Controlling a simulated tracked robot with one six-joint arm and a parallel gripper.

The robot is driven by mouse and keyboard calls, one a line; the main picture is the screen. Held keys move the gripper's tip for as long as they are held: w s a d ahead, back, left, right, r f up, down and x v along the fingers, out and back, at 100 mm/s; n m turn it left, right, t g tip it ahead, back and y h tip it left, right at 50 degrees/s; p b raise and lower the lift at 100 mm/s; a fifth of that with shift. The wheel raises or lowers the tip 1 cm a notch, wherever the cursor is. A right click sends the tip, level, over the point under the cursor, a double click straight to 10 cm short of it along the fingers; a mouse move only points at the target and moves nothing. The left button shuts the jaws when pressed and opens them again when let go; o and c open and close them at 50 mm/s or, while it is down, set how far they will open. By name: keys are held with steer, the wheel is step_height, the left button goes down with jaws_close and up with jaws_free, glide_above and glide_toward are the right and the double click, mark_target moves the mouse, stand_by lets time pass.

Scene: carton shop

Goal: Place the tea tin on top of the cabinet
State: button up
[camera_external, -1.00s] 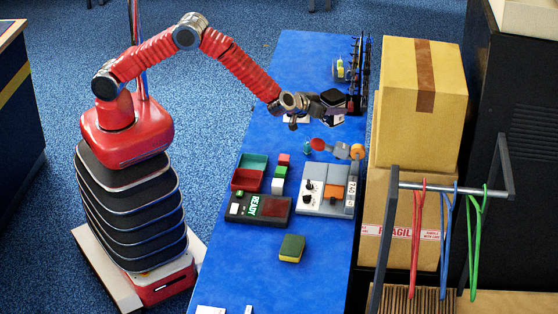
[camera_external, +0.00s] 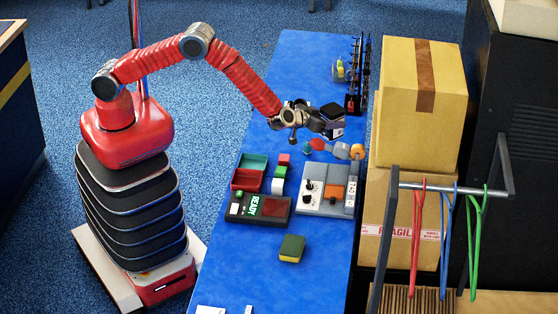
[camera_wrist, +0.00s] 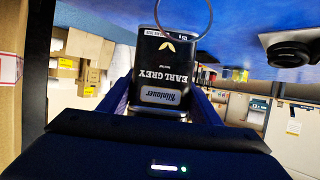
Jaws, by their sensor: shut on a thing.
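The tea tin (camera_wrist: 165,70) is a dark box with a white Earl Grey label, upside down in the wrist view. My gripper (camera_wrist: 163,98) is shut on it, with a finger on each side. In the external view the tin (camera_external: 332,110) is a dark box at the far part of the blue table, to the right of my gripper (camera_external: 312,118). Its lower side and any gap to the table are hard to make out. A tall black unit (camera_external: 522,110) at the right is the only cabinet-like thing I see; I cannot tell whether it is the cabinet.
Cardboard boxes (camera_external: 420,110) stand beside the table's right edge. A dark rack (camera_external: 357,80) is behind the tin. Nearer on the table lie a control box (camera_external: 325,188), a READY display (camera_external: 258,208), small trays (camera_external: 250,170) and a sponge (camera_external: 292,248).

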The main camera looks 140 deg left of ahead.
steer(key=shift+f, duration=1.8)
steer(key=shift+f, duration=0.1)
steer(key=o, duration=1.2)
steer(key=shift+d+r, duration=0.25)
steer(key=shift+d, duration=0.15)
steer(key=v, duration=1.1)
steer(key=shift+d, duration=0.1)
